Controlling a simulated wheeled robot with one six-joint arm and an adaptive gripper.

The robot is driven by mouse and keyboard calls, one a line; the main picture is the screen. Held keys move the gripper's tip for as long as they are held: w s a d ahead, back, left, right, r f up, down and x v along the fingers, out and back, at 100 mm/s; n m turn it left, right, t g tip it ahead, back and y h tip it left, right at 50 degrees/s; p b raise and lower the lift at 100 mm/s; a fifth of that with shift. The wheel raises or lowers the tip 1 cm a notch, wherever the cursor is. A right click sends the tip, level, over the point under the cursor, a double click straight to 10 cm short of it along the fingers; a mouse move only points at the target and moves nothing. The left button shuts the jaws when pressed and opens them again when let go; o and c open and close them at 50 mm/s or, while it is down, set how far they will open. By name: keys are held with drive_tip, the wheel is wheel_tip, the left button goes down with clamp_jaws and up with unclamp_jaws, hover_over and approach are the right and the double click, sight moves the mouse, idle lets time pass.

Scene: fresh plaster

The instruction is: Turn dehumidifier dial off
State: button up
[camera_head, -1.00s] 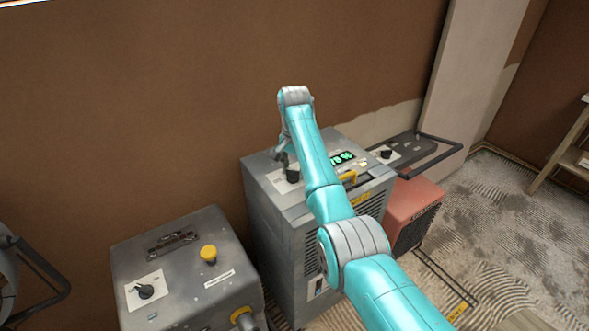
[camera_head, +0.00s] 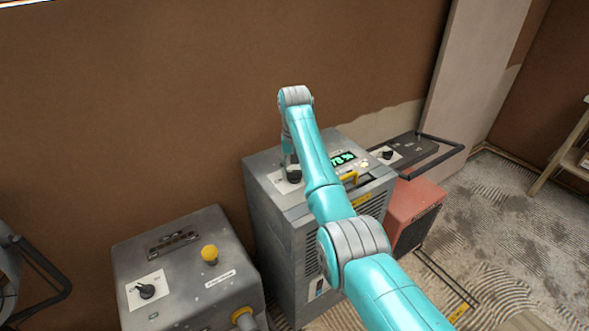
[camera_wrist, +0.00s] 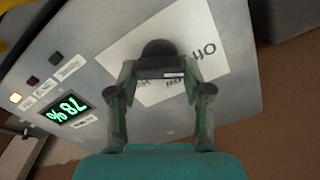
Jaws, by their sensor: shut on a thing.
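The dehumidifier (camera_head: 270,205) is a grey cabinet in the middle of the head view, with a lit green display (camera_head: 343,159) reading 78 % on its top. Its black dial (camera_wrist: 158,52) sits on a white label plate (camera_wrist: 195,40) in the wrist view. The lettering OFF shows in part on the plate; other words are partly hidden. My gripper (camera_wrist: 160,88) is shut on the dial, with one finger on each side of it. In the head view my gripper (camera_head: 291,168) points down onto the dial and hides most of it.
A red heater-like unit (camera_head: 415,205) with a black handle stands to the right. A brown wall rises close behind.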

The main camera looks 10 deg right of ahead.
idle(0.3)
drive_tip(key=o, duration=1.2)
drive_tip(key=shift+c, duration=0.2)
drive_tip(key=shift+r, duration=3.7)
